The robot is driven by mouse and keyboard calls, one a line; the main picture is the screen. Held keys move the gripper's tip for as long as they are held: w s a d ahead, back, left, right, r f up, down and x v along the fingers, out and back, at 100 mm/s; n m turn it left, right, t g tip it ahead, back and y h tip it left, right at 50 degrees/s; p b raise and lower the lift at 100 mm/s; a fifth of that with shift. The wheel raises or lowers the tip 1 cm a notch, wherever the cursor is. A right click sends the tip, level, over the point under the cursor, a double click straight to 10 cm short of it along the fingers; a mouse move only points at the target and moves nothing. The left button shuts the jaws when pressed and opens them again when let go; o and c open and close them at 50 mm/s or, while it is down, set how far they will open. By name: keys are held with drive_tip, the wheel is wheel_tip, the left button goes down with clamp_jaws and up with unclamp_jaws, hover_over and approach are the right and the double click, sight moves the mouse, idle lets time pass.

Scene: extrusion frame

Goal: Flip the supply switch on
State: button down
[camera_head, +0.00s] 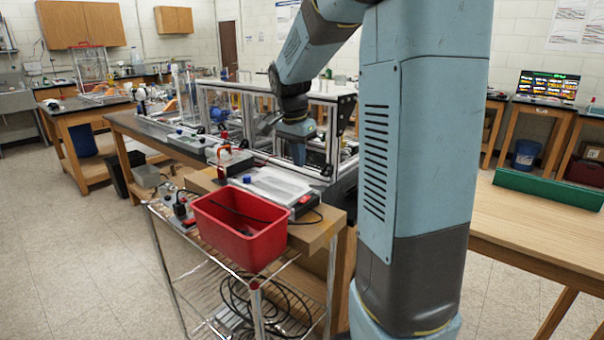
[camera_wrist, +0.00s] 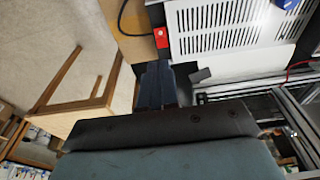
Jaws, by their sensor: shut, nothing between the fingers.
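The supply is a white vented box (camera_head: 278,186) on the wooden bench top, also at the top of the wrist view (camera_wrist: 225,28). A small red switch (camera_wrist: 161,38) sits on the dark end beside its vented cover, and a red spot shows at that end in the head view (camera_head: 305,199). Whether the switch is on or off is too small to tell. My gripper (camera_head: 298,155) hangs fingers down above and behind the supply. In the wrist view its dark fingers (camera_wrist: 154,82) are together and empty, apart from the switch in the picture.
A red bin (camera_head: 240,228) stands in front of the supply. A clear-panelled extrusion frame (camera_head: 332,135) stands behind my gripper. A black cable (camera_wrist: 124,18) lies near the switch. A wire rack (camera_head: 205,290) stands below, and open floor lies to the left.

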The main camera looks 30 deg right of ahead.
sight(307, 195)
drive_tip(key=shift+s+a+r, duration=0.1)
drive_tip(key=shift+a+r, duration=0.1)
drive_tip(key=shift+r, duration=0.9)
drive_tip(key=shift+a, duration=0.15)
drive_tip(key=shift+t+h, duration=0.3)
drive_tip(key=shift+h, duration=0.4)
drive_tip(key=x, duration=1.4)
